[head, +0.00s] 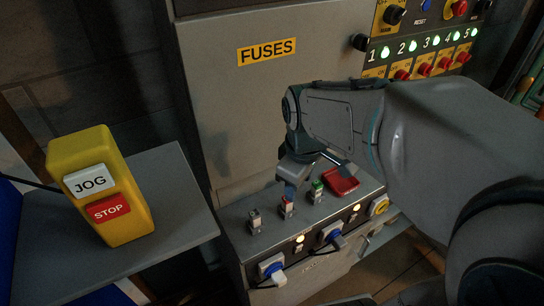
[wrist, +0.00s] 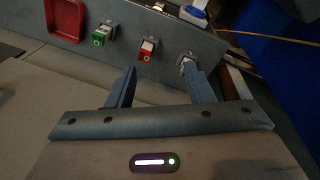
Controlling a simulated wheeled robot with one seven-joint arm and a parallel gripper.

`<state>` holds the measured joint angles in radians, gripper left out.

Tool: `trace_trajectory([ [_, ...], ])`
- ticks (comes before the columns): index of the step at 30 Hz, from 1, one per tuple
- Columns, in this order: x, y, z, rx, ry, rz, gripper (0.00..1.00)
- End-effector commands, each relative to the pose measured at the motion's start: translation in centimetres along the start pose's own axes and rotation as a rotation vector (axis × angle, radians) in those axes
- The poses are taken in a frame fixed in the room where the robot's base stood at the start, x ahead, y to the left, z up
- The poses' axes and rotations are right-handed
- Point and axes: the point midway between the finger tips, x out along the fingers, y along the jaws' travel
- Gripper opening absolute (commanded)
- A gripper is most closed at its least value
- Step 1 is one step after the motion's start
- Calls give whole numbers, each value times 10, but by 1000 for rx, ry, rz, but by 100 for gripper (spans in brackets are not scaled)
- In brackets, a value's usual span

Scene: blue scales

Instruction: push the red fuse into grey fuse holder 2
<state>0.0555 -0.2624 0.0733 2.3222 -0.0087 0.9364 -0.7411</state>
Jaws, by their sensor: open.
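The red fuse (head: 287,206) is at the middle of a row of three small holders on the grey ledge. It also shows in the wrist view (wrist: 146,55), together with a pale grey block, apparently grey fuse holder 2 (wrist: 149,43). I cannot read a number on it or tell how deep the fuse sits.
A green fuse (head: 317,188) and a red tray (head: 341,181) stand to the right; a grey holder (head: 255,221) stands left. Blue plugs (head: 272,267) jut from the ledge's front. A yellow JOG/STOP box (head: 100,187) sits on a side shelf (head: 165,215). The FUSES cabinet (head: 250,100) rises behind.

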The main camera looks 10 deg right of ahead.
Motion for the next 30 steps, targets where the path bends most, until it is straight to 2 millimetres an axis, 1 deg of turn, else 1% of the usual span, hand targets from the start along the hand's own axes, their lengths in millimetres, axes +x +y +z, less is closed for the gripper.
trace_trajectory([
  [3,8,14,-16,-267,-25,-32,47],
  [9,24,36,-40,-709,-36,-94,47],
  [12,31,43,-49,-883,-30,-121,47],
  [15,36,49,-56,-1008,-23,-139,47],
  [18,39,52,-60,-1085,-16,-150,47],
  [21,40,53,-61,-1118,-14,-155,47],
  [30,41,53,-61,-1122,-13,-155,47],
])
